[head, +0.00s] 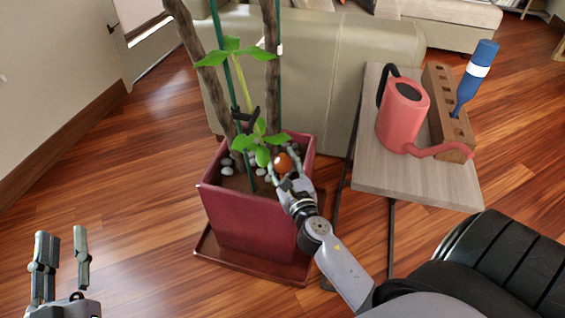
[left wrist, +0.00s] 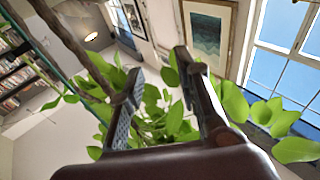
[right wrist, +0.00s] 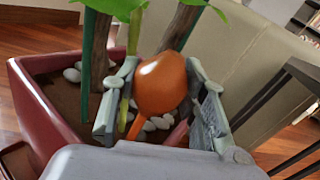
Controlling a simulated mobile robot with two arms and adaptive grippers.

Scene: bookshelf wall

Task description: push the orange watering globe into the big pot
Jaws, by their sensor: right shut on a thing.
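The big pot (head: 255,222) is a square dark red planter on a matching saucer, holding soil, pebbles and a plant. The orange watering globe (head: 283,162) is a round bulb at the right side of the pot's top. In the right wrist view the globe (right wrist: 161,84) is bulb up, with its narrow stem pointing down towards the soil; the stem's tip is hidden. My right gripper (head: 283,172) is over the pot's right rim, shut on the globe. My left gripper (head: 62,245) is open and empty at the lower left, apart from the pot.
Green leaves (head: 262,140), trunks and stakes rise from the pot close to my right fingers. A sofa stands behind.

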